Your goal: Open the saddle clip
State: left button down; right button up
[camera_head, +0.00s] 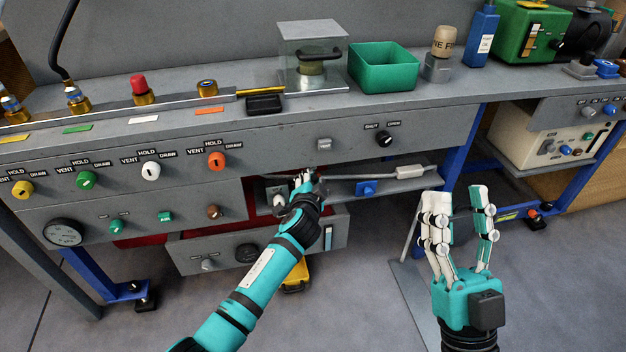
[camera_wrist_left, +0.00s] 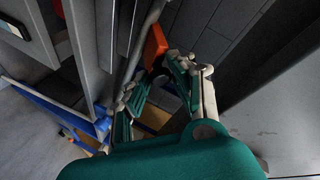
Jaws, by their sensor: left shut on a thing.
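In the left wrist view an orange tab (camera_wrist_left: 154,45) stands beside a grey rod (camera_wrist_left: 150,17). I take the tab to be part of the saddle clip, but its full shape does not show. My left gripper (camera_wrist_left: 160,73) is shut on the tab's lower end. In the head view my left gripper (camera_head: 304,184) is at the opening under the bench panel, by the left end of a thin grey rod (camera_head: 350,178). It hides the clip there. My right gripper (camera_head: 460,218) is open and empty, fingers up, in front of the bench at right.
A grey box (camera_head: 410,172) and a blue knob (camera_head: 367,188) lie along the rod. The control panel (camera_head: 270,135) overhangs the opening.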

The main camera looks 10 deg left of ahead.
pick_arm(q)
jog(key=shift+w+a+r, duration=0.15)
jog(key=shift+a+r, duration=0.05)
jog(key=shift+r, duration=0.15)
jog(key=c, duration=1.4)
grip_release()
jog(key=shift+o, duration=1.4)
jog(key=shift+f, duration=0.15)
jog(key=v, duration=1.2)
jog(key=shift+f, duration=0.1)
